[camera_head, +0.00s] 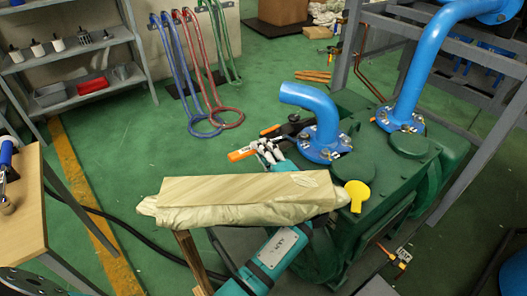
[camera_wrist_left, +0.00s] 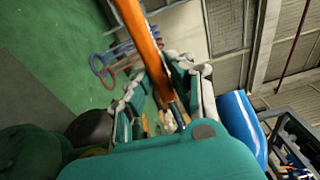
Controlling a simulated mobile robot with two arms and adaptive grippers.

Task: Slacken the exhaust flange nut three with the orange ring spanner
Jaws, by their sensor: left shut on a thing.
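My left gripper (camera_head: 267,152) is shut on the orange ring spanner (camera_head: 241,154), whose orange handle sticks out to the left of the fingers. In the left wrist view the spanner (camera_wrist_left: 140,35) runs from the top edge down between the fingers (camera_wrist_left: 165,90). The exhaust flange (camera_head: 325,146) is blue, bolted on the green pump (camera_head: 385,165), with a bent blue pipe (camera_head: 312,100) rising from it. The gripper is just left of this flange. I cannot tell which nut is number three, nor see the spanner's ring on a nut. My right gripper is not in view.
A beige wrapped bundle (camera_head: 240,196) hides part of my left arm. A second blue flanged pipe (camera_head: 415,75) stands behind right. A yellow piece (camera_head: 357,194) is at the pump's front. An orange-and-dark item (camera_head: 270,130) is beyond my gripper.

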